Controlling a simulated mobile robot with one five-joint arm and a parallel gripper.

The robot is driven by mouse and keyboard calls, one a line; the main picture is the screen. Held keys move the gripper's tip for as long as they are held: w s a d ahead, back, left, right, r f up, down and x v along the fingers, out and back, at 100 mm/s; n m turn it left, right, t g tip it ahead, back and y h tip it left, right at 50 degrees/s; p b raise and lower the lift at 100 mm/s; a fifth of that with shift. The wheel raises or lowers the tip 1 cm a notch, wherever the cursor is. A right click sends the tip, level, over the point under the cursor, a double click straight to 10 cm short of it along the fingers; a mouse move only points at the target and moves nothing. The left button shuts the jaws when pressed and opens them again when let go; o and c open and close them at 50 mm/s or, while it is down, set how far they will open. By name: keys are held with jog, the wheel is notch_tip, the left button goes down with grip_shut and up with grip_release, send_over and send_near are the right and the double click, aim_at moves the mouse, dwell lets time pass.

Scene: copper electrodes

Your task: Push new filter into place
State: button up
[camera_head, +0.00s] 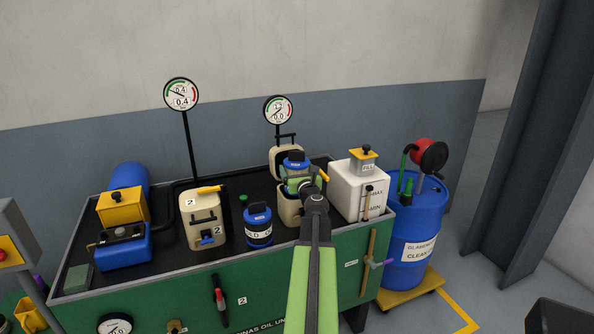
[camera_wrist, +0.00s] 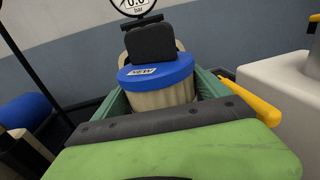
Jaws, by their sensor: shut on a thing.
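The new filter (camera_wrist: 155,72) has a blue cap labelled NEW and a pale ribbed body. My gripper (camera_wrist: 163,88) is shut on it, with a green finger on each side. In the head view the filter's blue cap (camera_head: 295,162) sits over the open beige housing (camera_head: 289,212), right of the bench's middle. The filter is roughly upright. My gripper (camera_head: 300,183) and arm hide its lower part, so I cannot tell how deep it sits in the housing. The housing's raised lid (camera_head: 283,150) stands behind it.
A blue filter marked OLD (camera_head: 258,228) stands just left of the housing. A closed beige housing (camera_head: 205,222) is farther left. A yellow lever (camera_head: 323,174) and a white tank (camera_head: 350,192) are close on the right. Gauges (camera_head: 278,110) rise behind.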

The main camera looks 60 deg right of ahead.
jog(key=shift+f+b, duration=3.55)
jog(key=shift+f, duration=0.1)
jog(key=shift+r+p, duration=0.55)
jog(key=shift+p, duration=0.05)
jog(key=shift+f, duration=0.1)
jog(key=shift+f+b, duration=0.75)
jog(key=shift+b, duration=0.1)
jog(key=shift+r, duration=0.25)
jog(key=shift+r+p, duration=0.6)
jog(key=shift+p, duration=0.25)
jog(key=shift+f, duration=0.1)
